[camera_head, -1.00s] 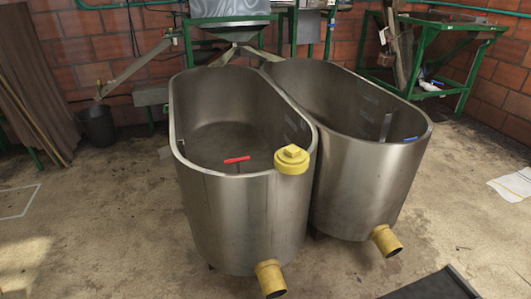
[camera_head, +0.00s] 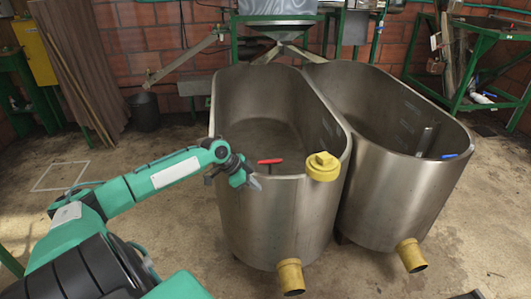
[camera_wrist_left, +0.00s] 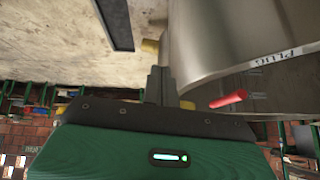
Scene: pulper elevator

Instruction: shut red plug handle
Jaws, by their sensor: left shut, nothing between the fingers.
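The red plug handle (camera_head: 270,161) stands just inside the near rim of the left steel tank (camera_head: 265,225). In the left wrist view the red handle (camera_wrist_left: 228,99) lies to the right of my fingers, beside the tank wall with the word PLUG on it. My left gripper (camera_head: 252,184) is at the left outer side of that tank's rim, left of the handle and apart from it. In the left wrist view my left gripper (camera_wrist_left: 160,72) shows its fingers together with nothing held. My right gripper is not in view.
A yellow cap (camera_head: 323,166) sits on the near rim, right of the handle. A second steel tank (camera_head: 400,190) with a blue handle (camera_head: 449,156) adjoins on the right. Yellow outlet pipes (camera_head: 291,277) stick out low in front.

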